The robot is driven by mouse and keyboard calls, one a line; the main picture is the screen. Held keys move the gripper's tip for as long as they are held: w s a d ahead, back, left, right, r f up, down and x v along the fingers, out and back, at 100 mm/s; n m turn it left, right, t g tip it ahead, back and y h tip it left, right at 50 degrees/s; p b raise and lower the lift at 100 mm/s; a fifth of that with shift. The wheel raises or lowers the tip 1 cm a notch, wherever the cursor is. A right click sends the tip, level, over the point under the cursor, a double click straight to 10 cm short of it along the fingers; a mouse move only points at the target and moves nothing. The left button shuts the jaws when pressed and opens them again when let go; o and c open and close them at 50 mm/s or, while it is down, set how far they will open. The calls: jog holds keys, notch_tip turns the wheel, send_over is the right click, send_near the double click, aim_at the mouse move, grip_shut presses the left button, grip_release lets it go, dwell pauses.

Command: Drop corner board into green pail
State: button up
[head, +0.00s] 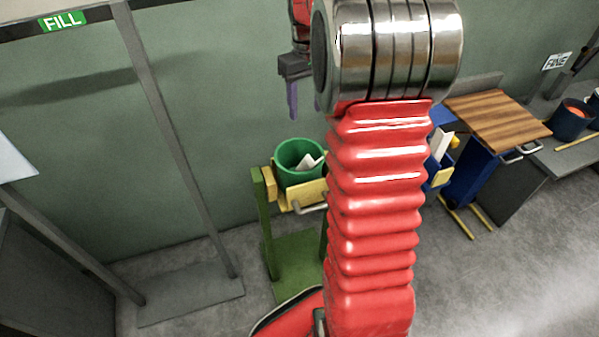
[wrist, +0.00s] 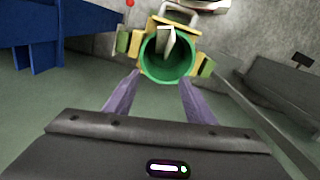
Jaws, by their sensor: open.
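The green pail (head: 284,163) sits on a green and yellow stand left of my red arm in the head view. The pale corner board (head: 308,161) is inside it, leaning, with its upper end at the rim. In the wrist view the pail (wrist: 147,63) is beyond the fingertips, and the board (wrist: 167,43) stands tilted in its mouth, against the far side. My gripper (wrist: 160,80) has its purple fingers spread wide, with nothing between them. In the head view my gripper (head: 292,112) is above the pail, clear of it. The board's lower end is hard to make out.
The pail's stand has a yellow ledge (head: 309,193) and a metal handle. On the right are a blue unit with a wooden top (head: 498,118) and a dark blue bucket (head: 569,122). A grey frame with a post (head: 170,125) stands at left.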

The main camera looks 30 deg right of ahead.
jog(key=shift+r, duration=0.55)
dwell(0.5)
jog(key=s+a+r+t, duration=0.1)
jog(key=s+a+t, duration=0.1)
jog(key=s+a, duration=0.8)
jog(key=s+a+r+n+t, duration=0.1)
jog(key=s+a+r+t, duration=0.1)
jog(key=s+a, duration=0.9)
jog(key=a+t, duration=0.1)
jog(key=a, duration=0.3)
jog(key=shift+s+a+r+t, duration=0.15)
jog(key=shift+s+a+t, duration=0.05)
jog(key=shift+t, duration=0.1)
jog(key=shift+c, duration=0.3)
dwell(0.8)
